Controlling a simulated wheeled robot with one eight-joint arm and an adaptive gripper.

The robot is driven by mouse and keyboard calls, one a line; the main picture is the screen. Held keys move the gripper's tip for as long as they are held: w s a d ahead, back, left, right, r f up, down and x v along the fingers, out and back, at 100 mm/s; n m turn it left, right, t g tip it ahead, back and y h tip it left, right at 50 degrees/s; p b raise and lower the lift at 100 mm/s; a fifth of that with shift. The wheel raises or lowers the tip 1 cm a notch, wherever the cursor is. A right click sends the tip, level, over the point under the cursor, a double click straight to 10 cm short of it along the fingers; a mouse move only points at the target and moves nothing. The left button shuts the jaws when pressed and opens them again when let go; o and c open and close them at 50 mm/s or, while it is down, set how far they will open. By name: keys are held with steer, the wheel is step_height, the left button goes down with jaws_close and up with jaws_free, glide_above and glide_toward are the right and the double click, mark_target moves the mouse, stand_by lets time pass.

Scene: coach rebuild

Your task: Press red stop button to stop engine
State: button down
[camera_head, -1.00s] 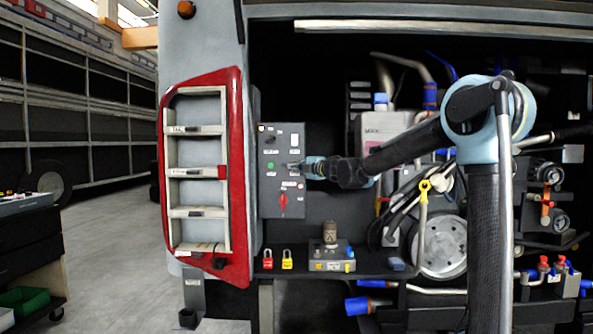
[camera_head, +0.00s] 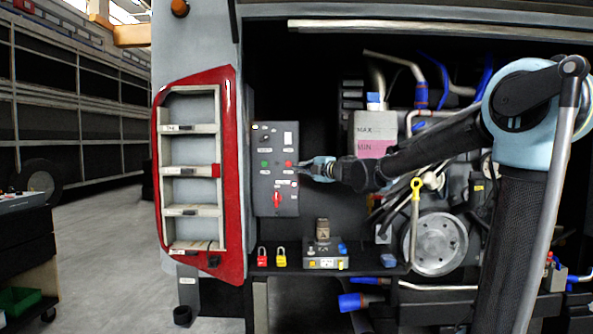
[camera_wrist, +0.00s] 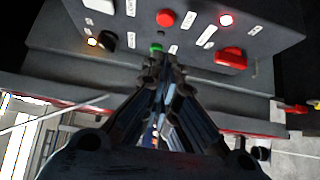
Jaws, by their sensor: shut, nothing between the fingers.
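The grey control panel (camera_head: 262,190) carries a red button (camera_head: 288,163) to the right of a green button (camera_head: 264,164). A red rotary switch (camera_head: 277,200) sits below them. My gripper (camera_head: 300,165) is shut and empty, with its tips just right of the red button in the head view. In the wrist view, the shut fingertips (camera_wrist: 163,62) point at the panel (camera_wrist: 130,20), just below the green button (camera_wrist: 155,48). The red button (camera_wrist: 165,18) is further up there, uncovered. The rotary switch (camera_wrist: 232,58) is to the right. I cannot tell the gap to the panel.
Red (camera_head: 262,257) and yellow (camera_head: 281,257) padlocks stand on the shelf below. Hoses and a pulley (camera_head: 436,245) fill the engine bay at right. Open floor lies left.

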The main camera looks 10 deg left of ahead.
steer(key=shift+v, duration=1.1)
